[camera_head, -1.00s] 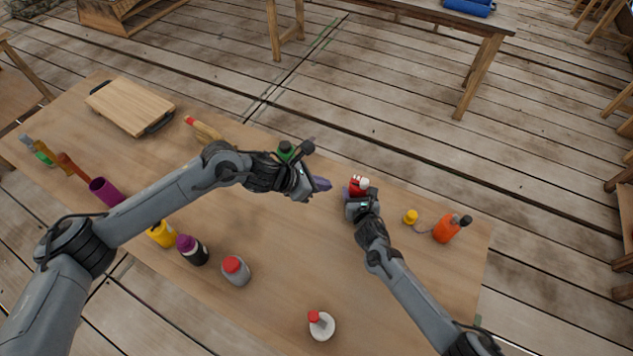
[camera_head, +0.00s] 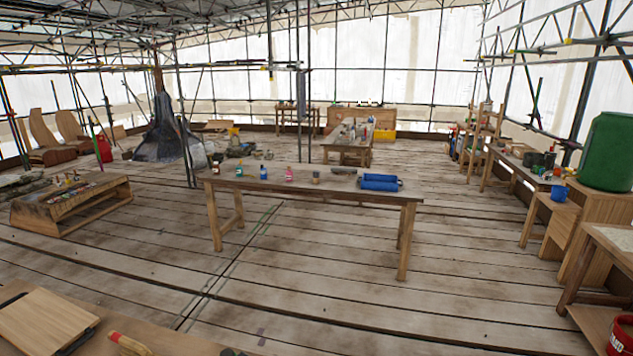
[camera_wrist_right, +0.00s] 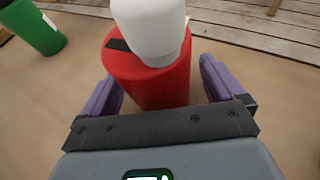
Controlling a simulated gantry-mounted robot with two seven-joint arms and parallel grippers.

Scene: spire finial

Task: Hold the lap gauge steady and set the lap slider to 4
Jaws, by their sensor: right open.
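In the right wrist view a red rounded body (camera_wrist_right: 148,78) with a white top (camera_wrist_right: 150,30) and a black mark on its upper face stands between the two purple fingers of my right gripper (camera_wrist_right: 160,88). The fingers are spread, one on each side of the red body; I cannot tell whether either touches it. I cannot make out a lap gauge, a slider or any scale marks. In the head view neither gripper can be made out, and only the far edge of the near table shows. My left gripper is not in view.
A green container (camera_wrist_right: 34,24) stands at the upper left of the right wrist view. In the head view a cutting board (camera_head: 45,320) and a red-tipped wooden handle (camera_head: 128,344) lie on the near table. A long table (camera_head: 310,187) with a blue roll (camera_head: 380,183) stands beyond bare floor.

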